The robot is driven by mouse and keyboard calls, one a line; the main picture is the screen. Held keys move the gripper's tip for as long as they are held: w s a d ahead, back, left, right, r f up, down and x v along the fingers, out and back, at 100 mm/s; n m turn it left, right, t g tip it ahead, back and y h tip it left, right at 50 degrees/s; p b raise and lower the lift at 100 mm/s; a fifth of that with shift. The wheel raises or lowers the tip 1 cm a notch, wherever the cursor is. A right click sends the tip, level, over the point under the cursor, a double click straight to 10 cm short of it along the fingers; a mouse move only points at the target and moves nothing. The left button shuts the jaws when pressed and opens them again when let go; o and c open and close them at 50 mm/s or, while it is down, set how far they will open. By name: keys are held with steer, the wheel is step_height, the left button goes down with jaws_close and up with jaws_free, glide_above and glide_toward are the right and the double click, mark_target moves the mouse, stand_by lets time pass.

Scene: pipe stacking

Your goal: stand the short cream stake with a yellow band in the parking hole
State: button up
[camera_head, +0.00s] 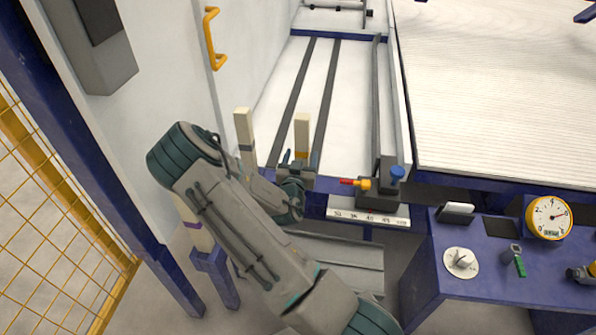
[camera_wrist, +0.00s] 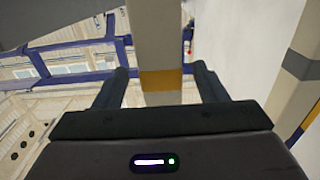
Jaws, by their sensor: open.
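The cream stake with a yellow band (camera_head: 302,130) stands upright at the near end of the white bed. In the wrist view the same stake (camera_wrist: 158,45) rises between my two fingers, with its yellow band (camera_wrist: 161,80) at finger height. My gripper (camera_head: 297,163) is open around it, one finger on each side; it also shows in the wrist view (camera_wrist: 160,82). Gaps show between the fingers and the stake. The stake's foot is hidden behind my gripper and arm. I cannot make out which opening is the parking hole.
A cream stake with a grey band (camera_head: 243,125) stands close on the left; it shows at the right in the wrist view (camera_wrist: 304,60). A purple-banded stake (camera_head: 194,225) stands at a blue post (camera_head: 215,275). A red-and-yellow handle (camera_head: 358,184) is close on the right.

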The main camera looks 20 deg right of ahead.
mark_target(304, 125)
steer(key=shift+x, duration=2.3)
steer(key=c, duration=1.3)
steer(key=shift+r+p, duration=2.25)
steer(key=shift+r, duration=2.15)
